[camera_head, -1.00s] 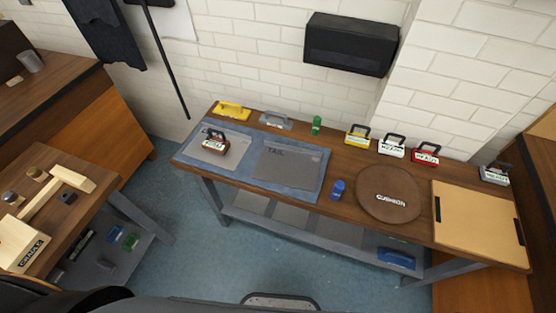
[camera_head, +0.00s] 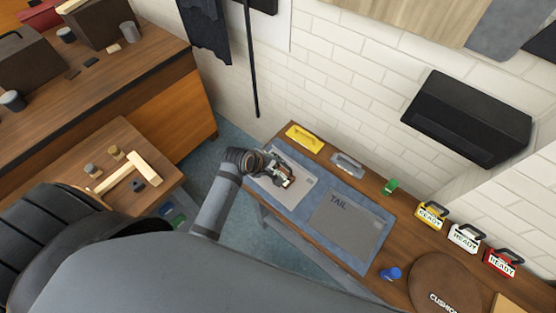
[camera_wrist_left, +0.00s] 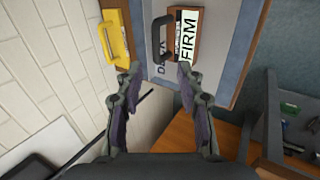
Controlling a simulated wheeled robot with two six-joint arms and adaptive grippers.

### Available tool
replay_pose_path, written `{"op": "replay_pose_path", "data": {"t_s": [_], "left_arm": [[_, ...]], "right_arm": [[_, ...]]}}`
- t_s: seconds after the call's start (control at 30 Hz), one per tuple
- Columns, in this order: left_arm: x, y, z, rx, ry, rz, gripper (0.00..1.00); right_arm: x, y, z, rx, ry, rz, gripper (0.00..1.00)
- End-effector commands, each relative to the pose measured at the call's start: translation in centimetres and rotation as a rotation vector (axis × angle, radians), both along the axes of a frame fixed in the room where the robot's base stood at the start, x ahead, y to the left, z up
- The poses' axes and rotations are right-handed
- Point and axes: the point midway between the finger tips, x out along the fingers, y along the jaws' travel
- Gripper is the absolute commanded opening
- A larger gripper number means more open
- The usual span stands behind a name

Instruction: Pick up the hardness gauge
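The hardness gauge appears to be the small brown block with a black handle and a white label reading FIRM (camera_wrist_left: 187,38) in the left wrist view. It sits on a grey panel on the blue mat at the bench's left end. In the head view it is mostly hidden by my left gripper (camera_head: 279,172), which is over that panel. In the wrist view the two fingers (camera_wrist_left: 160,70) are spread apart with nothing between them. The fingertips point toward the block and its handle and look a little short of them. My right gripper is not in view.
A yellow handled block (camera_head: 304,138) and a grey one (camera_head: 347,165) stand along the bench's back edge. A grey TAIL panel (camera_head: 347,226) lies to the right. A round brown cushion (camera_head: 450,280) is farther right. A side table (camera_head: 90,205) stands at left.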

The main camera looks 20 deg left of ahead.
Motion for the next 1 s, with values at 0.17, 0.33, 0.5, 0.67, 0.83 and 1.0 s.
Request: {"op": "replay_pose_path", "data": {"t_s": [0.17,0.33,0.5,0.67,0.83,1.0], "left_arm": [[0.8,-0.3,-1.2,-0.002,0.002,0.003,0.38],[2.3,-0.9,-3.5,-0.002,0.001,0.001,0.38],[2.8,-1.1,-4.5,0.0,-0.001,0.001,0.38],[3.5,-1.2,-4.8,0.001,0.0,0.001,0.38],[5.3,-1.7,-6.5,0.001,0.002,-0.001,0.38],[6.1,-2.0,-8.1,0.002,0.0,0.0,0.38]], "right_arm": [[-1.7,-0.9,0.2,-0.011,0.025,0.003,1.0],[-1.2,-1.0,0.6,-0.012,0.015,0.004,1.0],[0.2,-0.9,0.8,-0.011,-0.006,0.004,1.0],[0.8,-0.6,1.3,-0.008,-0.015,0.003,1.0],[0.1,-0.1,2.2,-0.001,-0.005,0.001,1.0],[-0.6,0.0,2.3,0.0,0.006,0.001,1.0]]}}
